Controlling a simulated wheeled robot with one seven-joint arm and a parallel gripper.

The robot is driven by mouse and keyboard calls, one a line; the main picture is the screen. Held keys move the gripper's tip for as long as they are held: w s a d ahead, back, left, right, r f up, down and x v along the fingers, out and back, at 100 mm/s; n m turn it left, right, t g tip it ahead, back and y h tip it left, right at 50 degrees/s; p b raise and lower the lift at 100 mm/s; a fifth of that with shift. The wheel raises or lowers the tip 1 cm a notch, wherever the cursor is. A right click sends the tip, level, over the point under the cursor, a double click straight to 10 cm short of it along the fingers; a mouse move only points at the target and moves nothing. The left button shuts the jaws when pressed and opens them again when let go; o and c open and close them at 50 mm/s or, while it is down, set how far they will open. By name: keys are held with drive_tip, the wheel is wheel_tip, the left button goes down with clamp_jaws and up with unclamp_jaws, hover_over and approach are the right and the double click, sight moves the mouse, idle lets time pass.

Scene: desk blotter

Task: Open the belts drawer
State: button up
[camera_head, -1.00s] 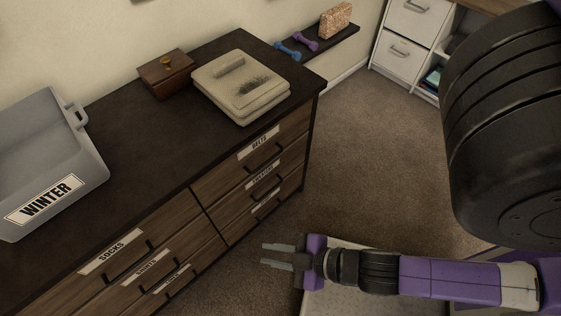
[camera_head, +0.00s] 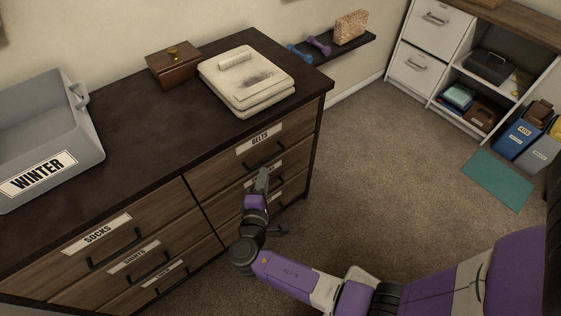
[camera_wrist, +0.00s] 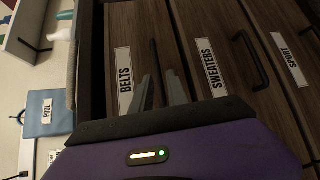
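The belts drawer (camera_head: 293,130) is the top drawer in the right column of the wooden dresser, and it is closed. Its white BELTS label (camera_head: 260,139) sits above a dark bar handle (camera_head: 273,154). In the wrist view, the label (camera_wrist: 124,80) is left of the handle (camera_wrist: 154,58). My gripper (camera_head: 263,174) is at the drawer front by the handle. In the wrist view, its two fingers (camera_wrist: 158,76) are apart, with the handle showing between their tips. I cannot tell whether either finger touches the handle.
The sweaters drawer (camera_wrist: 213,75) lies just below. The dresser top (camera_head: 150,125) holds folded cloth (camera_head: 245,85), a wooden box (camera_head: 173,70) and a grey WINTER bin (camera_head: 60,140). Carpet (camera_head: 390,170) is clear to the right. A white shelf unit (camera_head: 420,65) stands at the far right.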

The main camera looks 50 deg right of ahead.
sight(268, 158)
drive_tip(key=shift+w+d+r, duration=0.15)
drive_tip(key=shift+w+d, duration=0.15)
drive_tip(key=shift+d, duration=0.35)
drive_tip(key=x, duration=0.6)
drive_tip(key=shift+w+d, duration=0.1)
drive_tip(key=shift+d, duration=0.2)
drive_tip(key=shift+c, duration=0.2)
clamp_jaws()
idle(0.5)
